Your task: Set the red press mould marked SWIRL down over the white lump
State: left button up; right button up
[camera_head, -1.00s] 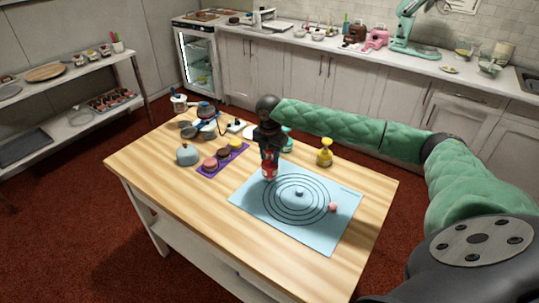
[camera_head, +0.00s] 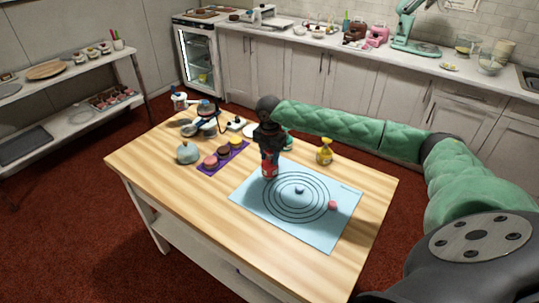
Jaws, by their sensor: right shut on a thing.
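My right gripper (camera_head: 268,157) comes down from above at the far left corner of the light blue mat (camera_head: 325,235). It is shut on a red press mould (camera_head: 269,170), held upright by its top; its marking is too small to read. I cannot tell whether the mould touches the mat or hangs just above it. A small pale, bluish-white lump (camera_head: 299,190) sits near the middle of the mat's printed rings, apart from the mould, to its right and nearer to me. A pink lump (camera_head: 332,205) lies at the rings' right edge. My left gripper is out of view.
A purple tray (camera_head: 211,172) with several round cakes lies left of the mat. A yellow bottle (camera_head: 325,152) stands behind the mat. The wooden table's (camera_head: 190,205) front left part is clear.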

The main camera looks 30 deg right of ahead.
jog(key=shift+f, duration=1.45)
jog(key=o, duration=1.5)
